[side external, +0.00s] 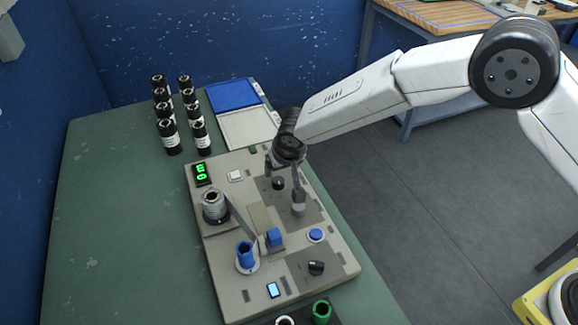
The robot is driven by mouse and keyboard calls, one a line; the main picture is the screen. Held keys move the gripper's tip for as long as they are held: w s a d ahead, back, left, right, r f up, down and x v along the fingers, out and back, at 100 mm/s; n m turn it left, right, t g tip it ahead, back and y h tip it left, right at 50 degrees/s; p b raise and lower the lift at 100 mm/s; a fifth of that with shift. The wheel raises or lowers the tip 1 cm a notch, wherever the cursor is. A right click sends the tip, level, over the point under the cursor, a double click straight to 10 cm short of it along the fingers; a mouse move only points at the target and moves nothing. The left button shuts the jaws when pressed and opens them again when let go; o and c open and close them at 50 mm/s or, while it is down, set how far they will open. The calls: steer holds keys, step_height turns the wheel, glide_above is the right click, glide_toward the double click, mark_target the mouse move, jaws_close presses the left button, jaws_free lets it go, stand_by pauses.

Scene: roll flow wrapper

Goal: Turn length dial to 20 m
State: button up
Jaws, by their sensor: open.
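The machine panel (226,288) is a beige-grey plate on the green table. A black knob (278,183) sits on a darker square at its upper right. A second black knob (316,268) with a light mark sits on another dark square at the lower right. I cannot read labels, so I cannot tell which is the length dial. My gripper (283,190) points down over the upper knob, open, with one finger on each side of it. Contact with the knob cannot be made out. A small display (202,173) shows green characters, turned and not clearly readable.
A grey roll (212,205) and a blue roll (246,257) stand on spindles. A blue block (274,237) and blue button (316,235) are near the gripper. The table's left side is clear.

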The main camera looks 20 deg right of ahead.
mark_target(278, 180)
steer(key=shift+w+f, duration=0.1)
steer(key=shift+x, duration=3.7)
jaws_close()
